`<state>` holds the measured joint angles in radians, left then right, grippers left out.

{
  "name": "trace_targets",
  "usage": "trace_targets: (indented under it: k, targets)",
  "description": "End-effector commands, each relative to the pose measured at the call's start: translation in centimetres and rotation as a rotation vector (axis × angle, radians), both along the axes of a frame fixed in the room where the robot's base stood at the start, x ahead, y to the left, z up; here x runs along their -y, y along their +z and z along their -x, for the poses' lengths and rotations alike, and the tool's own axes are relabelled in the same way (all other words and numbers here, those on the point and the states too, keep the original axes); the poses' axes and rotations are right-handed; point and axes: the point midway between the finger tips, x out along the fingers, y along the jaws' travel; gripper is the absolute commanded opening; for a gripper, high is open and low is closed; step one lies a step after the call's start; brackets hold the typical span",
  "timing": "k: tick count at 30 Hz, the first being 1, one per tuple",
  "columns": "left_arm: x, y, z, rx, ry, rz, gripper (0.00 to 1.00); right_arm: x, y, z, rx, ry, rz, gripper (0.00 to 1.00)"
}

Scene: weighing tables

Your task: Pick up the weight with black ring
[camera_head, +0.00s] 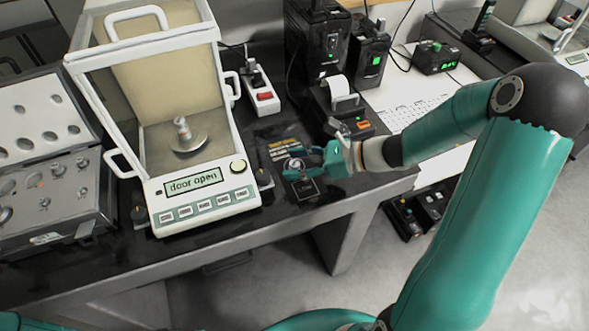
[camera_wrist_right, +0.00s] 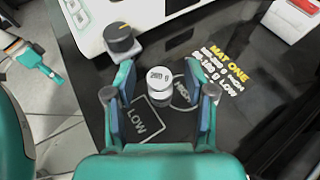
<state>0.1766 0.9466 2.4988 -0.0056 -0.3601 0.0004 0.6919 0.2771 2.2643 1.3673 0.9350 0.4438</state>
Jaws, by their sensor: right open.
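A small silver-white weight (camera_wrist_right: 160,85) with a "200 g" label stands upright on the dark mat, close to the outlined LOW square. My right gripper (camera_wrist_right: 164,78) is open, with a finger on each side of it and visible gaps. In the head view my right gripper (camera_head: 312,160) is low over the mat, just right of the balance. The weight's lower side is hard to see, so I cannot make out a black ring. Another small weight (camera_head: 182,130) stands on the balance pan (camera_head: 188,143). A teal part at the left of the wrist view may be my left gripper (camera_wrist_right: 42,66).
The balance (camera_head: 207,192) reads "door open". An open weight case (camera_head: 55,200) is at the left. A small printer (camera_head: 345,105) and a power strip (camera_head: 262,95) stand behind the mat. The table's front edge is close to the right gripper.

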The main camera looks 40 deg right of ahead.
Motion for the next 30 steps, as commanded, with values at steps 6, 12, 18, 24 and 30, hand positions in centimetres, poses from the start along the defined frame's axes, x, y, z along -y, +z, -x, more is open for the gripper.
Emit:
trace_targets:
  k: [6,12,18,24,30]
  targets:
    - [0.00,-0.02,0.00,0.000,0.000,0.000,0.40,-0.47,-0.26,-0.49,0.001,0.002,0.001,0.55]
    - [0.00,-0.02,0.00,0.000,0.000,0.000,0.40,-0.47,-0.25,-0.47,0.001,0.002,0.001,0.38]
    - [0.00,-0.02,0.00,0.000,0.000,0.000,0.40,-0.47,-0.24,-0.47,0.001,0.002,0.001,0.05]
    - [0.00,-0.02,0.00,0.000,0.000,0.000,0.40,-0.45,-0.21,-0.48,0.002,0.002,0.000,0.00]
    - [0.00,0.00,0.00,0.000,0.000,0.000,0.40,-0.45,-0.14,-0.48,0.002,0.002,0.000,0.00]
